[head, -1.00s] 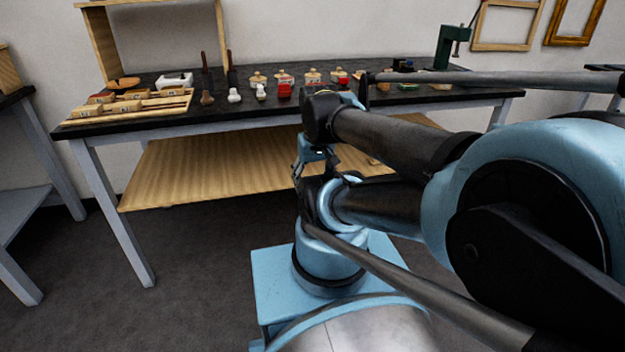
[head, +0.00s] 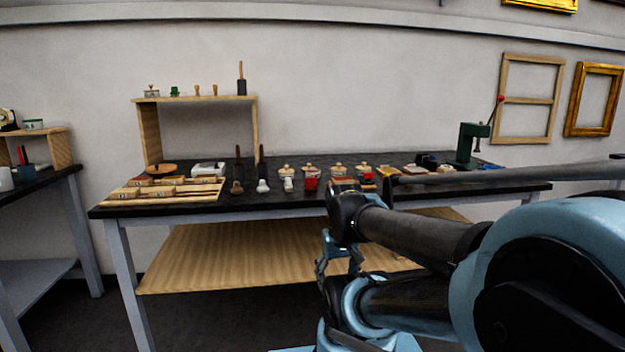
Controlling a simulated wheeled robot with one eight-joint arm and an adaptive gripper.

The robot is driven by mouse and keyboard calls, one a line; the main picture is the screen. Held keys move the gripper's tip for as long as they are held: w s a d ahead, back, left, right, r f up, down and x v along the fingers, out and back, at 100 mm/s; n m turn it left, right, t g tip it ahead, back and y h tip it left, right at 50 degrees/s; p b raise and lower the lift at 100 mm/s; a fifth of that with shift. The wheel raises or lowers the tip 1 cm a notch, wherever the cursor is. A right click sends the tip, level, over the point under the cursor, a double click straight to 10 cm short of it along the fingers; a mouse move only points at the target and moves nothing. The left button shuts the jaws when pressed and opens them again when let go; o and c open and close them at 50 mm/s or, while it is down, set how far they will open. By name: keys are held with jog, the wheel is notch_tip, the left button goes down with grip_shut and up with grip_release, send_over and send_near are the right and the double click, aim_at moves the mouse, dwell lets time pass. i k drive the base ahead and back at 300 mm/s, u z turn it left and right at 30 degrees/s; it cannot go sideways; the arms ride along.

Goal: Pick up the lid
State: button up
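No single thing can be picked out for certain as the lid. Several small, pale round pieces with knobs on top, like lidded pots, stand in a row at the back of the black bench; the leftmost is a knobbed piece (head: 286,170), and another knobbed piece (head: 338,169) stands farther right. A knobbed tin (head: 151,91) sits on the wooden riser. My gripper (head: 324,266) hangs in front of the bench, below its top and apart from these pieces. Its fingers are small and partly merged with my arm, so their opening is unclear.
The black bench (head: 120,211) carries wooden strips (head: 165,191), a white tray (head: 208,169), upright dark-handled tools (head: 262,165) and a green press (head: 470,142). A wooden riser (head: 148,135) stands at the back left. A lower wooden shelf (head: 220,260) runs under the bench. My arm hides the bench's right front.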

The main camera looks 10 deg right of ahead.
aim_at(315, 173)
jog(key=z, duration=1.1)
jog(key=k, duration=0.8)
jog(key=u, duration=0.55)
jog(key=i, duration=1.25)
